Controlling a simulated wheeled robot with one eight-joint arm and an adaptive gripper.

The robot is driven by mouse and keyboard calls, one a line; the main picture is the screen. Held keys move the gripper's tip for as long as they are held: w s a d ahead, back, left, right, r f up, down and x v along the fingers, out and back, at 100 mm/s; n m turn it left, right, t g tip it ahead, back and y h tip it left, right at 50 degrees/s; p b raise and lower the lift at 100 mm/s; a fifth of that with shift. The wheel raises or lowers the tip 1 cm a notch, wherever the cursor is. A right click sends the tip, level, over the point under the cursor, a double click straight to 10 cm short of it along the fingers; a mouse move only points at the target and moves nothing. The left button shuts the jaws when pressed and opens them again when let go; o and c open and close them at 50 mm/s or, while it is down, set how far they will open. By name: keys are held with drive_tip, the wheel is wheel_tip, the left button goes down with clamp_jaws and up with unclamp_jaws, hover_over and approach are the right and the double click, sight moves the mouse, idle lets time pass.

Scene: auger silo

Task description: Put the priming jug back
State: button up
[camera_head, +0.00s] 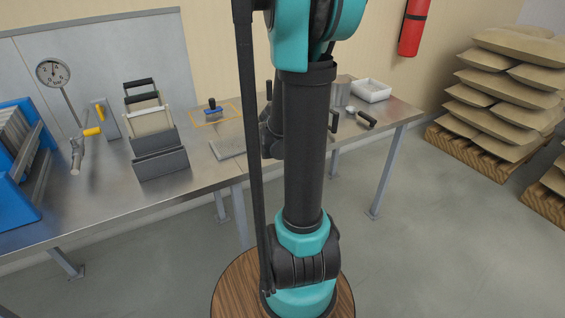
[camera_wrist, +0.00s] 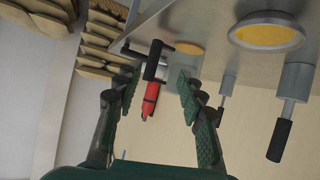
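I cannot single out the priming jug with certainty. A grey metal cylinder (camera_head: 341,94), possibly the jug, stands on the bench right of my arm, partly hidden. My gripper (camera_wrist: 157,88) is open in the wrist view. Its two green-padded fingers stand wide apart, with nothing held between them. A black and grey item (camera_wrist: 155,62) shows beyond the fingers near the bench edge; I cannot tell what it is. Part of the bench behind my arm is hidden in the head view.
A white tray (camera_head: 371,90) and a black-handled tool (camera_head: 366,118) lie at the bench's right end. A blue-and-black item (camera_head: 212,107) sits on a yellow-outlined patch. Black-handled boxes (camera_head: 155,140) stand left. A red extinguisher (camera_head: 413,25) hangs on the wall. Sacks (camera_head: 505,85) stand right.

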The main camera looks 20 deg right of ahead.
drive_tip(key=s+a+f+n+y, duration=0.3)
drive_tip(key=s+a+n, duration=0.1)
drive_tip(key=a, duration=0.5)
drive_tip(key=s+a+f+n+y, duration=0.3)
drive_tip(key=s+a, duration=0.3)
drive_tip(key=a, duration=0.3)
drive_tip(key=s+a+f+n+g+y, duration=0.1)
drive_tip(key=s+a+f+n+y, duration=0.2)
drive_tip(key=a, duration=0.6)
drive_tip(key=shift+s+a+f+n+y, duration=0.2)
drive_tip(key=shift+s+f+n+y, duration=0.2)
drive_tip(key=shift+s+n+y, duration=0.65)
drive_tip(key=shift+d, duration=0.15)
